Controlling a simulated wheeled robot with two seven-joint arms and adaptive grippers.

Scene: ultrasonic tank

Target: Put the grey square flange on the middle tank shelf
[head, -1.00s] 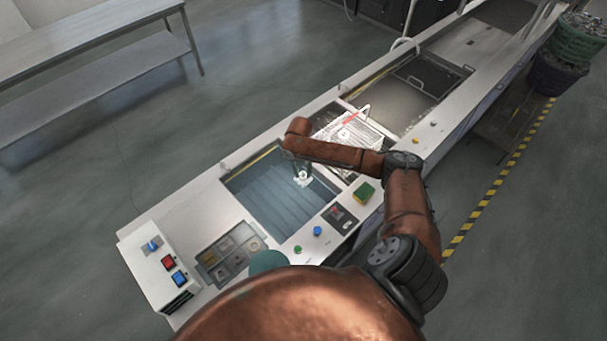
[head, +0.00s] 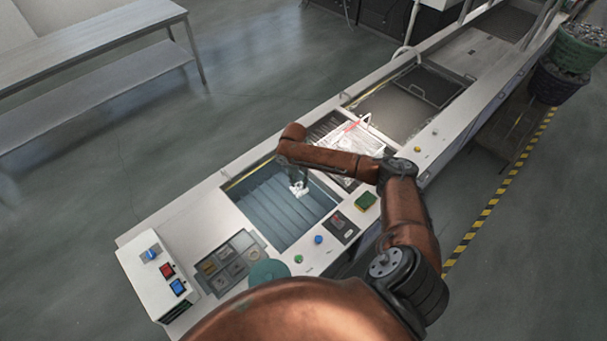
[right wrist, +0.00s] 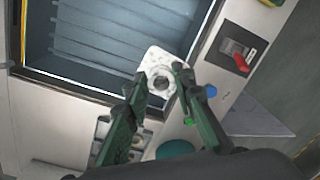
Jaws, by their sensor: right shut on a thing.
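The grey square flange (head: 298,188) looks pale, with a round hole in its middle. It also shows close up in the right wrist view (right wrist: 156,58). My right gripper (right wrist: 160,78) is shut on it, with one dark green finger at each side. In the head view my right gripper (head: 301,178) hangs below the orange arm, over the tank (head: 262,206). The tank has a blue-grey ridged inside; I cannot tell which ridge is the middle shelf, or how high the flange is above it. My left gripper is not in view.
A compartmented tray (head: 229,262) and a teal round thing (head: 268,272) lie at the near left. A control box (head: 160,280) stands at the left end. A lit white basket (head: 355,143) sits beyond the tank. A green-yellow block (head: 365,201) lies on the right rim.

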